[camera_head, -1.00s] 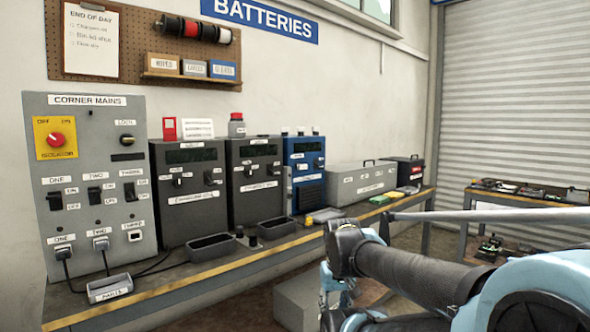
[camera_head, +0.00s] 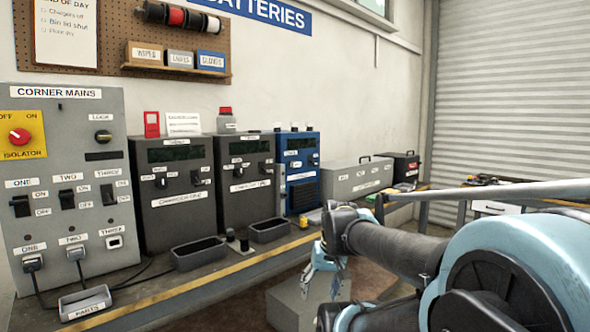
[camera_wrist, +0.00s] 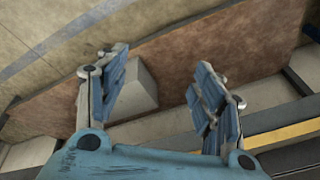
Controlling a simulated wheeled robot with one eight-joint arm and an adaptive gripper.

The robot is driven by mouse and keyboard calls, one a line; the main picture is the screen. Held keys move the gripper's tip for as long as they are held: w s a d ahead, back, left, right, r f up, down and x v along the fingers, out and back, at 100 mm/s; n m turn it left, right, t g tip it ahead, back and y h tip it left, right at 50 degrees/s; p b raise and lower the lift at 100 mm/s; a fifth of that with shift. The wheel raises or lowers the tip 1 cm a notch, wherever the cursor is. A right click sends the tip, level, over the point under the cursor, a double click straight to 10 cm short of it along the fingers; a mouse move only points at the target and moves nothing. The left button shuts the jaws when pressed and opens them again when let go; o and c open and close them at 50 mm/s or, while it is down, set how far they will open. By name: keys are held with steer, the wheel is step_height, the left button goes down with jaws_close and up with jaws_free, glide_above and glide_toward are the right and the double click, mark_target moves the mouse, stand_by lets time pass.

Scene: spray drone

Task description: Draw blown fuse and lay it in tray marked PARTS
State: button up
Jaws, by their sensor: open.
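The small grey tray marked PARTS (camera_head: 86,301) sits on the bench at the lower left, below the CORNER MAINS panel (camera_head: 68,150). No fuse can be made out in the frames. My gripper (camera_head: 326,282) hangs in front of the bench's front edge, well to the right of the tray and partly hidden by my arm. In the wrist view my gripper (camera_wrist: 162,66) is open and empty, its two blue-padded fingers wide apart, pointing toward the floor area.
Two dark charger boxes (camera_head: 172,208) and a blue one (camera_head: 300,160) stand along the bench (camera_head: 190,288). Black open trays (camera_head: 198,256) lie before them. A grey block (camera_head: 290,305) stands on the floor below my gripper. Plugged cables run beside the PARTS tray.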

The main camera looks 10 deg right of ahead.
steer(key=w+a+r+m+t+y, duration=0.2)
steer(key=w+a+r+y, duration=0.25)
steer(key=w+r, duration=0.55)
steer(key=m+t+y, duration=0.5)
steer(key=m+t, duration=0.4)
steer(key=t, duration=0.1)
glide_toward(298, 165)
steer(key=shift+r, duration=0.1)
steer(key=shift+w+a, duration=0.1)
steer(key=shift+a, duration=0.05)
steer(key=shift+x, duration=4.45)
jaws_close()
